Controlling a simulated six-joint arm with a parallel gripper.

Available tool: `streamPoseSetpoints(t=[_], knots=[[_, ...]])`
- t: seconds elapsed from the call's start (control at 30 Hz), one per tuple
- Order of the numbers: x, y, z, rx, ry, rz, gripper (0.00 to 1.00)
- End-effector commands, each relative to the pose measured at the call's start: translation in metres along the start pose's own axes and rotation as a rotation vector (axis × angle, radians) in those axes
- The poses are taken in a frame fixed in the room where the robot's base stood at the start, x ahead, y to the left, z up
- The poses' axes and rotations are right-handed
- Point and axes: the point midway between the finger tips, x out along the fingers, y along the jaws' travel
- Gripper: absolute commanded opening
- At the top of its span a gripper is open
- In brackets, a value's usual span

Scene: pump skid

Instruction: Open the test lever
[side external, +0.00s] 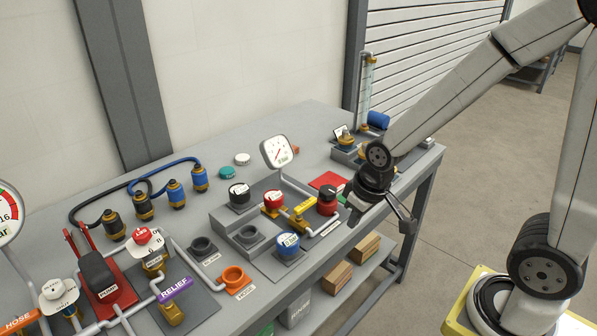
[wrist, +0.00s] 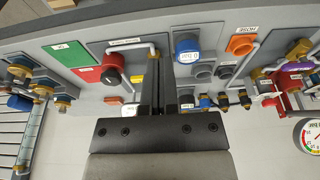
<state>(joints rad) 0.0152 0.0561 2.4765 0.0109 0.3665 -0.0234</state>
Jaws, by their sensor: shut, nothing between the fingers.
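A yellow lever-like handle (side external: 302,208) sits on a brass fitting between the red-capped parts and the blue-capped part in the side view. I take it as the test lever, but its label is not readable. In the wrist view a small yellow piece (wrist: 137,79) shows just left of my fingers, mostly hidden by them. My gripper (side external: 353,212) is at the bench's front edge, to the right of the handle and apart from it in the side view. In the wrist view my gripper (wrist: 159,52) has its fingers together, with nothing between them.
A red-and-black knob (side external: 327,200) stands between my gripper and the yellow handle. A blue cap (side external: 287,243) is at the front. A gauge (side external: 276,152) rises behind. An orange ring (side external: 236,280) and purple relief tag (side external: 175,289) lie left.

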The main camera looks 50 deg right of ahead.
Motion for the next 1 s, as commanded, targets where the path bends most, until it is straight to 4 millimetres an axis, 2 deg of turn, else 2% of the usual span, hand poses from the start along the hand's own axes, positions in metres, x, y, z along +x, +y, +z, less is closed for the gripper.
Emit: streamPoseSetpoints(t=[0.7,1.0], knots=[[0.030,0.042,-0.151,0.003,0.064,0.000,0.00],[0.044,0.062,-0.195,0.000,0.087,0.000,0.00]])
